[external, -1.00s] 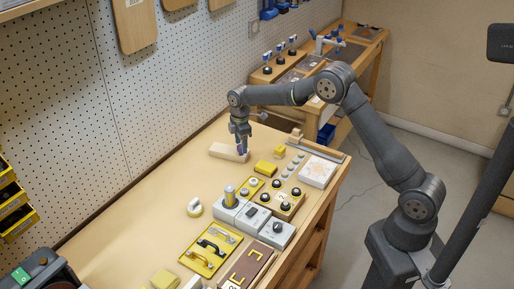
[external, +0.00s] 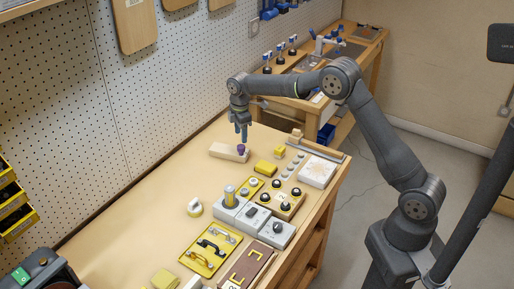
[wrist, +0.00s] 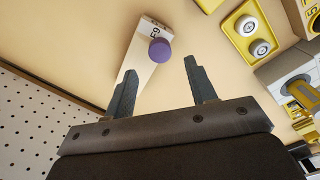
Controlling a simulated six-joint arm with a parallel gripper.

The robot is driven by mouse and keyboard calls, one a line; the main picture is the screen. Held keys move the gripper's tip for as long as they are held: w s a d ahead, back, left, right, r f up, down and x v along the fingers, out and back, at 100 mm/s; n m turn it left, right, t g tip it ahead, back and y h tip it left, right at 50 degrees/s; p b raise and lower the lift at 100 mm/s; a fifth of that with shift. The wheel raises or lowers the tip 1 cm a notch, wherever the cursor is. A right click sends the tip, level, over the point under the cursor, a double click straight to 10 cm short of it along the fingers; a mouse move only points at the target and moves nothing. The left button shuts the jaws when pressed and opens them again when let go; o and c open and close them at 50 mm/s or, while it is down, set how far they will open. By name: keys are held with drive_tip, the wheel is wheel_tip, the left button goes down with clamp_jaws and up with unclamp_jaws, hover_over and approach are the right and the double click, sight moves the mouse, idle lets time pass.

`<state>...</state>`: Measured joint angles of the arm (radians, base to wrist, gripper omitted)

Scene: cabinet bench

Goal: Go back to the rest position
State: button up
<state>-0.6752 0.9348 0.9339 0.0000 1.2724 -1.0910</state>
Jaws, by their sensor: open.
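My gripper (external: 240,128) is open and empty. It hangs above a pale wooden block (external: 226,151) on the bench, with a gap between the fingertips and the block. A purple knob (external: 241,149) sits at the right end of this block. In the wrist view, my gripper (wrist: 156,75) shows two dark fingers spread apart. The purple knob (wrist: 160,50) appears as a round top on the pale block (wrist: 139,70), beyond and between the fingers.
Yellow blocks (external: 265,168), a white square box (external: 318,172), grey switch boxes (external: 253,215) and a yellow panel with handles (external: 211,248) fill the bench's right side. The pegboard wall (external: 160,90) stands behind. The bench's left part is clear.

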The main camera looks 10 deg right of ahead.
sight(241, 146)
wheel_tip(241, 146, down, 7)
drive_tip(key=shift+f, duration=0.15)
wheel_tip(241, 146, up, 4)
drive_tip(key=shift+f, duration=0.1)
drive_tip(key=w+d+r, duration=0.1)
drive_tip(key=d+r, duration=0.6)
drive_tip(key=d, duration=0.5)
drive_tip(key=s+a+f, duration=0.3)
drive_tip(key=s+a, duration=0.2)
drive_tip(key=a, duration=0.4)
drive_tip(key=s+a+f+m, duration=0.1)
drive_tip(key=s+a+f, duration=0.3)
drive_tip(key=a, duration=0.5)
drive_tip(key=s+a+f+m, duration=0.1)
drive_tip(key=s+a+f, duration=0.2)
drive_tip(key=s+a, duration=0.4)
drive_tip(key=shift+s+a+f, duration=0.1)
drive_tip(key=shift+s+a, duration=0.05)
drive_tip(key=shift+a, duration=0.5)
drive_tip(key=shift+s+a+f, duration=0.1)
drive_tip(key=shift+a, duration=0.55)
drive_tip(key=shift+f, duration=0.85)
drive_tip(key=shift+r, duration=0.15)
